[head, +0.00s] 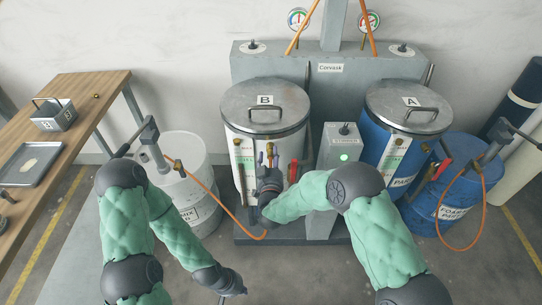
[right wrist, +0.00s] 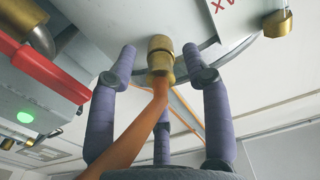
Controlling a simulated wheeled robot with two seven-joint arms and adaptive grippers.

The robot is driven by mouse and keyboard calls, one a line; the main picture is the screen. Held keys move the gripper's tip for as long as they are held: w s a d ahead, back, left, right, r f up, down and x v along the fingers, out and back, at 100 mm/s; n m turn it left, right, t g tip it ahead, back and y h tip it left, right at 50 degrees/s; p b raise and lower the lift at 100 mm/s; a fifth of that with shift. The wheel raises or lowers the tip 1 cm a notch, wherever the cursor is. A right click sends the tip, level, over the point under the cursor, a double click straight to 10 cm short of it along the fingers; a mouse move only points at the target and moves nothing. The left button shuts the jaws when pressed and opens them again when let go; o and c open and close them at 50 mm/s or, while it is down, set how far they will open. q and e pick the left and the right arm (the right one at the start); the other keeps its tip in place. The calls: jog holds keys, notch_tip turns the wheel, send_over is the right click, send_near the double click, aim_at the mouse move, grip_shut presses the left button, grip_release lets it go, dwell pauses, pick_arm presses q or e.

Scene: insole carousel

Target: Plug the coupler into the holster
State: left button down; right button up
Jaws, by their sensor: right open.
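The brass coupler (right wrist: 160,50) on the end of an orange hose (right wrist: 138,140) shows in the right wrist view, against the underside of a pale tank. My right gripper (right wrist: 159,62) is open, its purple fingers spread around the coupler and hose with visible gaps. In the head view my right gripper (head: 268,162) is in front of white tank B (head: 238,125), and its fingers hide much there. My left gripper (head: 223,298) is low in the head view, cut by the bottom edge. I cannot clearly pick out the holster.
A red valve handle (right wrist: 45,68) is close left of the coupler in the right wrist view; a brass fitting (right wrist: 277,24) is at upper right. Blue tank A (head: 385,140) and a grey post with a green light (head: 343,156) stand right of tank B. A wooden table (head: 95,92) is left.

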aim_at(270, 162)
dwell(0.8)
jog(key=shift+c, duration=0.3)
grip_shut()
jog(key=shift+s, duration=0.1)
jog(key=shift+s+r+p, duration=0.1)
jog(key=shift+s+p, duration=0.25)
jog(key=shift+s, duration=2.45)
jog(key=shift+r, duration=0.1)
